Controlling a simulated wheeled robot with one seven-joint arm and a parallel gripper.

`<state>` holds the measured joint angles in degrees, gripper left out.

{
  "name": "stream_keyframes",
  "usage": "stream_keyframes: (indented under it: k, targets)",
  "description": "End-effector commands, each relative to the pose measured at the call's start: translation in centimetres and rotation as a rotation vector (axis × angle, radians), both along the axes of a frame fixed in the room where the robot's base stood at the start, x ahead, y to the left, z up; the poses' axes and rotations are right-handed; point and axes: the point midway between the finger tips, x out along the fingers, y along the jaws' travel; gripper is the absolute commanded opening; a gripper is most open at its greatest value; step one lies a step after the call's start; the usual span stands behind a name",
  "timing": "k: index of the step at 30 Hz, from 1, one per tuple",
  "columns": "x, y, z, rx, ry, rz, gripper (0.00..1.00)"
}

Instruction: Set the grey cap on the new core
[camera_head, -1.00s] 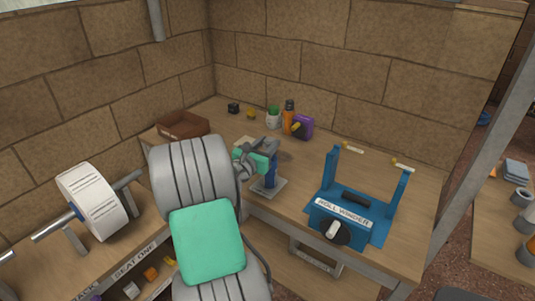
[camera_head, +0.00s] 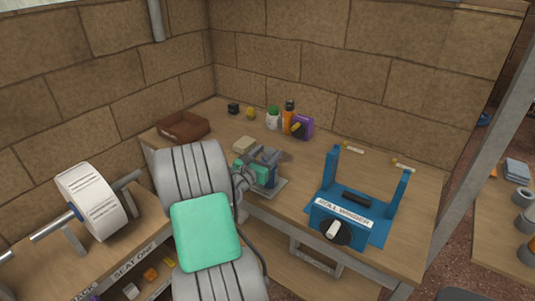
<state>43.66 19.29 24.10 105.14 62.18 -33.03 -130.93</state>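I cannot make out the grey cap or the new core; the gripper and arm hide much of this spot. The fingers are too small and overlapped to tell whether they are open or shut, or hold anything.
The blue roll winder (camera_head: 345,215) stands right of the gripper. A beige block (camera_head: 244,145) lies just behind it. A brown tray (camera_head: 183,128), bottles (camera_head: 289,116) and a purple item (camera_head: 303,126) stand farther back. A white roll (camera_head: 91,198) is on a holder at left.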

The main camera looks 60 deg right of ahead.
Motion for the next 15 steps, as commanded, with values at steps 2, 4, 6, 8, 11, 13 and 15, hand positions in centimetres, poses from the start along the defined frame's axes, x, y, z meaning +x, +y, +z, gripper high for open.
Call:
stream_keyframes:
  k: [2,4,6,8,11,13,15]
  targets:
    - [0.0,0.0,0.0,0.000,0.000,0.000,0.58]
    - [0.0,0.0,0.0,0.000,0.000,0.000,0.58]
    - [0.0,0.0,0.0,0.000,0.000,0.000,0.58]
    - [0.0,0.0,0.1,0.000,0.000,0.000,0.58]
    - [0.0,0.0,1.1,-0.002,-0.001,0.000,0.58]
    - [0.2,1.2,0.8,0.002,0.001,0.004,0.58]
    - [0.3,2.9,0.8,0.002,0.002,0.006,0.58]
